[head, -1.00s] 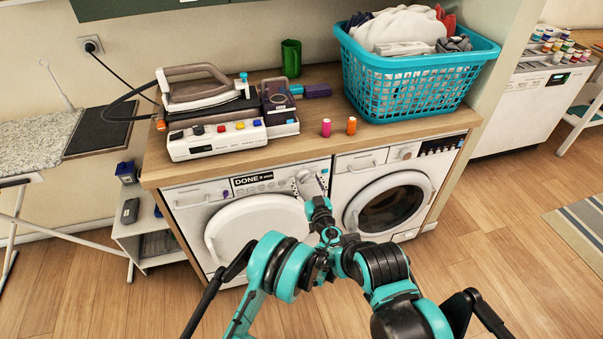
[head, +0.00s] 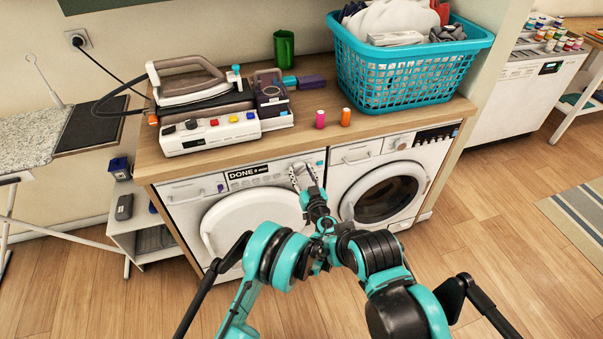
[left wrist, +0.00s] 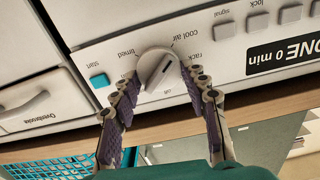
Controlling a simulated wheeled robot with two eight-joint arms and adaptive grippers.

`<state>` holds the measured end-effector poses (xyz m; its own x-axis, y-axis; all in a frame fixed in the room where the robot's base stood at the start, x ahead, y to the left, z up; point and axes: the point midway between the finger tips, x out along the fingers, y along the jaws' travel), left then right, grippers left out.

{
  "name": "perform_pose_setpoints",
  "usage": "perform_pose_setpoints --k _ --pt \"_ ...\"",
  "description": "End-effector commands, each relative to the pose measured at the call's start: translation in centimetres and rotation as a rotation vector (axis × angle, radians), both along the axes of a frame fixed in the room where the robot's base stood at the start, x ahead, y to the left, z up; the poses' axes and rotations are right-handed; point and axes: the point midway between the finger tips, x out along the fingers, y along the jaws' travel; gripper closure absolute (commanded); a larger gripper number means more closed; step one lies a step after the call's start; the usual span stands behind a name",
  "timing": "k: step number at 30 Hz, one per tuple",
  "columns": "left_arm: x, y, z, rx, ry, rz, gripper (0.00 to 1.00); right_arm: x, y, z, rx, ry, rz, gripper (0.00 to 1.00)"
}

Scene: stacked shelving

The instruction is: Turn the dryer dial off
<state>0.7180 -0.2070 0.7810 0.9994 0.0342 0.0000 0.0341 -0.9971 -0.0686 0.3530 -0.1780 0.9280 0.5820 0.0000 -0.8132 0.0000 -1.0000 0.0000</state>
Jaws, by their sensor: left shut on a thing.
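The dryer (head: 188,211) is the left white machine under the wooden counter. Its display (head: 247,173) reads "DONE 0 min". My left gripper (head: 304,172) is at the right part of its control panel and mostly covers the dial there. In the left wrist view the round grey dial (left wrist: 155,66) shows close up, with labels such as "cool air" and "timed" around it. My left gripper's two purple-padded fingers (left wrist: 160,80) are closed on the dial from both sides. The dial's exact setting is hard to tell. My right gripper cannot be made out.
A second white machine (head: 345,172) stands right of the dryer. On the counter (head: 300,138) are an iron (head: 190,82), a steam station, two thread spools and a teal laundry basket (head: 410,75). A teal start button (left wrist: 99,80) is near the dial.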

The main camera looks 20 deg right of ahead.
Motion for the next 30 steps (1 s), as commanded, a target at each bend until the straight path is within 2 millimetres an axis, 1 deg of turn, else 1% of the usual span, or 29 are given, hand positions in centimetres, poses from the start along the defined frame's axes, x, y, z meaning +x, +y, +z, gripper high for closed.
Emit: perform_pose_setpoints --k 8,30 --pt "0.06 -0.11 0.03 0.202 0.006 0.0 0.84 0.0 0.0 0.01 0.0 0.0 0.0 1.0" --pt "0.09 -0.42 -0.15 0.905 0.03 0.0 0.84 0.0 0.0 0.01 0.0 0.0 0.0 1.0"
